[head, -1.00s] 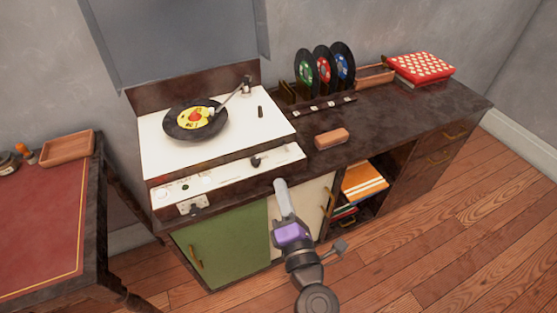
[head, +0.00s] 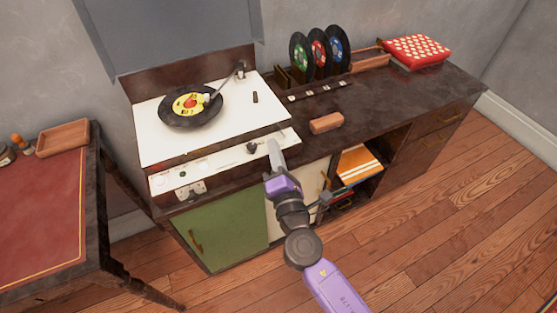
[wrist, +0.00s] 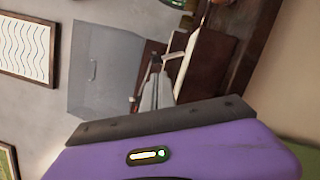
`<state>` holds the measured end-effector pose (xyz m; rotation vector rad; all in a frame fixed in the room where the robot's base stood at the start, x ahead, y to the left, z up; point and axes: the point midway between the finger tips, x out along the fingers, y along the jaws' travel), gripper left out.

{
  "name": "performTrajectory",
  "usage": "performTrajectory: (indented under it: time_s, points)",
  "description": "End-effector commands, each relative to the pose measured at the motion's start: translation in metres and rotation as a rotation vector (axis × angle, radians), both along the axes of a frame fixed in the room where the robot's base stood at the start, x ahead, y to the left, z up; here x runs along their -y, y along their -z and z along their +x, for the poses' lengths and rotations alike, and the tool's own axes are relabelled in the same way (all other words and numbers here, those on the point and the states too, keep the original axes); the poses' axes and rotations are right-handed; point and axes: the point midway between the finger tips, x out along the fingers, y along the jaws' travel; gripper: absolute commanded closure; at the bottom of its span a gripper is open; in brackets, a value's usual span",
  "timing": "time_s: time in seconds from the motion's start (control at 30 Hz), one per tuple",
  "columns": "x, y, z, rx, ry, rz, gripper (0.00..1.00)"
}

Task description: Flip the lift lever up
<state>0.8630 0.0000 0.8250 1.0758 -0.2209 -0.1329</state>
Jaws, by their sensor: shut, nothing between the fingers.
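The record player's white deck (head: 150,125) carries a black record (head: 172,118) with a yellow label and a tonearm (head: 229,82). A small dark stub (head: 255,97), which looks like the lift lever, stands on the deck right of the record. It is too small to tell its position. My gripper (head: 273,147) is shut and empty, in front of the player's right front corner, close to a dark knob (head: 252,147) on the front panel and apart from the stub. In the wrist view its fingers (wrist: 155,92) point toward the player; I cannot make out the lever there.
A brown block (head: 326,123) lies on the dark counter right of my gripper. Behind it stand several upright records (head: 318,53) and a red dotted box (head: 416,50). A raised grey lid (head: 170,35) is behind the player. A red-topped desk (head: 40,205) stands at left.

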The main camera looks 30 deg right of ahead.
Motion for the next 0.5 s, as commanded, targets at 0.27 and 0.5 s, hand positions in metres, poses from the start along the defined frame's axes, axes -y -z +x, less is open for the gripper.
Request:
performTrajectory:
  time_s: [0.27, 0.5]
  points:
    - [0.006, -0.003, 0.026, 0.0, 0.001, 0.0, 1.0]
    - [0.007, -0.003, 0.028, 0.0, 0.0, 0.001, 1.0]
